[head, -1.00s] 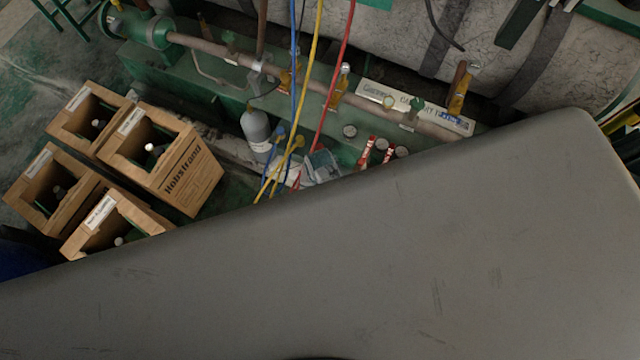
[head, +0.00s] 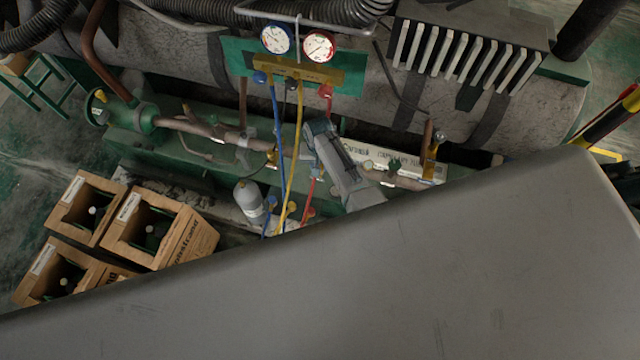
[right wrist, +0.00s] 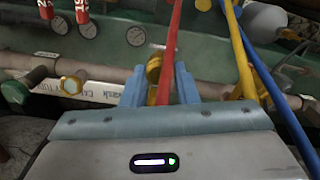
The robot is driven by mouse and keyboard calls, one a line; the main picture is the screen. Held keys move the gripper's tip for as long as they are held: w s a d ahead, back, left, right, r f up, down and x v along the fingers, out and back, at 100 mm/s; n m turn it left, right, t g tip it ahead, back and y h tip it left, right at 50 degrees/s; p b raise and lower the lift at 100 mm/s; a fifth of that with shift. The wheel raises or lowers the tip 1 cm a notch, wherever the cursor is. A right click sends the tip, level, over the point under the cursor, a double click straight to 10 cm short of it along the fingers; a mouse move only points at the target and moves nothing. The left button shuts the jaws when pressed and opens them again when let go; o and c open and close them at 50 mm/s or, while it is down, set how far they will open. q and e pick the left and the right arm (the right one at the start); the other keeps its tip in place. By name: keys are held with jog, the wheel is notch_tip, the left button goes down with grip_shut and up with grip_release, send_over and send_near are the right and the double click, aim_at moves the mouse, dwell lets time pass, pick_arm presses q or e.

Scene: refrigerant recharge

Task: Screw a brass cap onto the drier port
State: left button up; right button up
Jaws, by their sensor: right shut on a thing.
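My right gripper (head: 312,130) is over the green pipe stand in the head view, in front of the long pipe. In the right wrist view its two blue fingers (right wrist: 157,78) stand on either side of a brass piece (right wrist: 154,68), which looks like the brass cap. A red hose (right wrist: 172,50) crosses close to the fingers and partly hides the grip. I cannot tell whether the cap touches a port. The drier port cannot be singled out. Brass fittings stand on the pipe (right wrist: 110,73), one of them left of the fingers (right wrist: 73,83). My left gripper is out of view.
A gauge manifold (head: 297,70) hangs behind, with blue (head: 278,130), yellow (head: 295,140) and red hoses coming down near my right gripper. A grey cylinder (head: 247,197) stands to the left. Wooden crates (head: 160,230) with bottles stand at lower left. My grey body hides the lower right.

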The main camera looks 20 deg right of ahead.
notch_tip(320, 180, up, 5)
jog(key=w+p, duration=0.2)
jog(key=w, duration=0.1)
jog(key=f+b, duration=0.4)
jog(key=b, duration=0.1)
jog(key=f+b, duration=0.2)
jog(key=shift+d+f, duration=0.35)
jog(key=shift+f, duration=0.05)
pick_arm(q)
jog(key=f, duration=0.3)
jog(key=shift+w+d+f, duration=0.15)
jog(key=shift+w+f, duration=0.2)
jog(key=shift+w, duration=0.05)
pick_arm(e)
jog(key=shift+r, duration=0.25)
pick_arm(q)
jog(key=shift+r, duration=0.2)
pick_arm(e)
jog(key=shift+r, duration=0.1)
pick_arm(q)
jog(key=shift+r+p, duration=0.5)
jog(key=shift+p, duration=0.2)
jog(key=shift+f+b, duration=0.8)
pick_arm(e)
jog(key=shift+f, duration=1.1)
